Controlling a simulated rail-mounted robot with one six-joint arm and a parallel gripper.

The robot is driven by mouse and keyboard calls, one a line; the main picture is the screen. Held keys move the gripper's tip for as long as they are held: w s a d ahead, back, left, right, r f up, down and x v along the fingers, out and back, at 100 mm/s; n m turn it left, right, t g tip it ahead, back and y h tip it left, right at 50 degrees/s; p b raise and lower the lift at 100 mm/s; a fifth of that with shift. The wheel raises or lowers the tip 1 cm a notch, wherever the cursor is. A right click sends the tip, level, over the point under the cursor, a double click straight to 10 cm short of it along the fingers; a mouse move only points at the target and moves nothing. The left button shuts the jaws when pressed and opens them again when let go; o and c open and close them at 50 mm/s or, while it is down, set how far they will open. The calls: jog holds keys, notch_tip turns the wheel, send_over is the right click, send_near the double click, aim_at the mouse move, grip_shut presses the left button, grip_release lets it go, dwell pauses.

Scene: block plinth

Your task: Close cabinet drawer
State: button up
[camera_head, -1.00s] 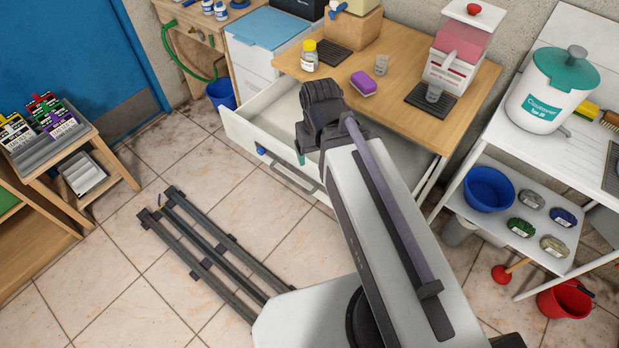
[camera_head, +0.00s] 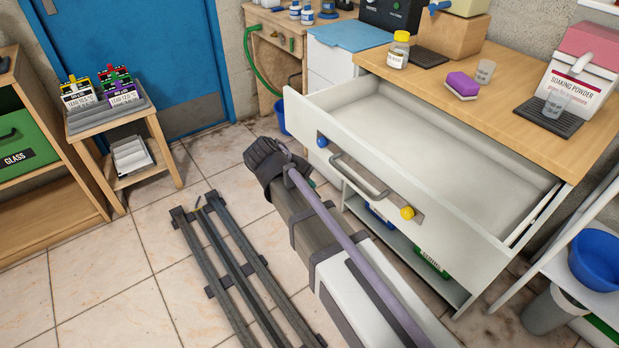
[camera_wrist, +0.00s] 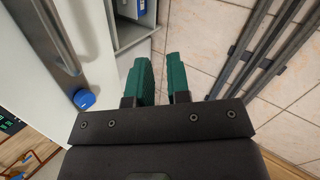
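The cabinet drawer (camera_head: 440,150) stands pulled well out beneath the wooden worktop, and its visible inside is empty. Its white front (camera_head: 465,222) has a grey bar handle (camera_head: 358,176), a blue knob and a yellow knob. In the wrist view the handle (camera_wrist: 45,35) and the blue knob (camera_wrist: 84,99) lie left of my gripper (camera_wrist: 159,75). Its green fingers are apart with nothing between them. It appears clear of the drawer front, above floor level. In the head view my wrist hides most of the gripper.
The worktop (camera_head: 500,98) carries a yellow-lidded jar (camera_head: 398,50), a purple sponge (camera_head: 462,84) and a soaking powder box (camera_head: 582,65). Floor rails (camera_head: 235,265) run left of my arm. Tiled floor left of them is clear. A blue bowl (camera_head: 597,258) stands on a shelf at right.

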aim_at(314, 132)
jog(key=w+a+f+n+b, duration=0.1)
jog(key=f, duration=0.1)
jog(key=w+a+f+n+t+h+b, duration=0.1)
jog(key=a+f+b, duration=0.1)
jog(key=w+a+f+n+t+h+b, duration=0.1)
jog(key=w+a+f+b, duration=0.1)
jog(key=shift+a+f+n, duration=0.25)
jog(key=shift+f+n, duration=0.1)
jog(key=shift+n, duration=0.05)
jog(key=shift+c, duration=0.6)
jog(key=w+a+n+t+h+b, duration=0.1)
jog(key=w+a+n+t+b, duration=0.1)
jog(key=a, duration=0.1)
jog(key=w+a+n+h+b, duration=0.1)
jog(key=n+b, duration=0.1)
jog(key=shift+w+a+t+h, duration=0.15)
jog(key=shift+a+t+h, duration=0.15)
jog(key=shift+t, duration=0.1)
grip_shut()
notch_tip(314, 132, up, 10)
jog(key=w+n+t+h+p, duration=0.2)
jog(key=n+t+h+p, duration=0.15)
jog(key=n, duration=0.45)
jog(key=shift+g+h, duration=0.35)
jog(key=shift+g, duration=0.1)
jog(key=x, duration=0.6)
jog(key=b+x, duration=0.1)
jog(key=x, duration=0.6)
jog(key=shift+w+f, duration=0.2)
jog(key=shift+w, duration=0.25)
